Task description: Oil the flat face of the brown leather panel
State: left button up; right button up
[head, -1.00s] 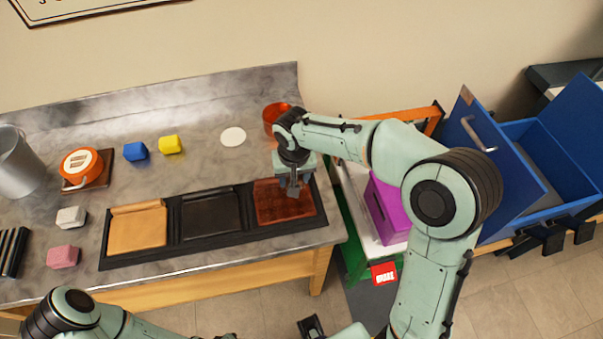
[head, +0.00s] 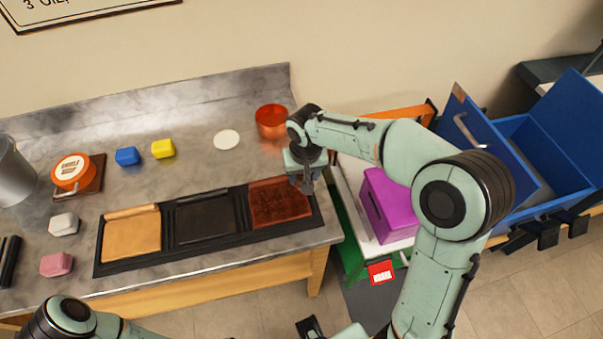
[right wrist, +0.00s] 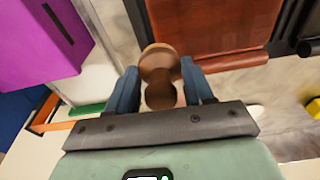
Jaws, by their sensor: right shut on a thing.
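The brown leather panel (head: 278,205) lies in the right-hand bay of the black tray (head: 170,260). Its face is reddish brown with darker mottling. It also shows at the top of the right wrist view (right wrist: 225,25). My right gripper (head: 306,186) is at the panel's right edge in the head view, and the height between them is hard to judge. In the right wrist view my right gripper (right wrist: 158,85) is shut on a brown rounded knob-like tool (right wrist: 160,65). The tool's working end is hidden.
Tan (head: 132,235) and black (head: 205,220) panels lie left of the brown one. A purple box (head: 388,205) and blue drawer unit (head: 550,150) are right.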

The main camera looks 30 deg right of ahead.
pick_arm(q)
jog(key=shift+w+r+p, duration=0.45)
jog(key=shift+r+p, duration=0.15)
jog(key=shift+r, duration=0.1)
jog(key=shift+w+r+p, duration=0.45)
jog(key=shift+r+p, duration=0.1)
jog(key=shift+r, duration=0.2)
jog(key=shift+w+r+p, duration=0.45)
jog(key=shift+r+p, duration=0.15)
jog(key=shift+r, duration=0.1)
pick_arm(e)
jog(key=shift+w+r, duration=0.1)
jog(key=shift+r, duration=2.9)
jog(key=shift+r, duration=0.25)
jog(key=shift+r+p, duration=0.75)
jog(key=shift+r, duration=0.6)
pick_arm(q)
jog(key=shift+w+r, duration=0.8)
jog(key=shift+r, duration=0.15)
pick_arm(e)
jog(key=shift+f, duration=0.1)
pick_arm(q)
jog(key=shift+s, duration=0.1)
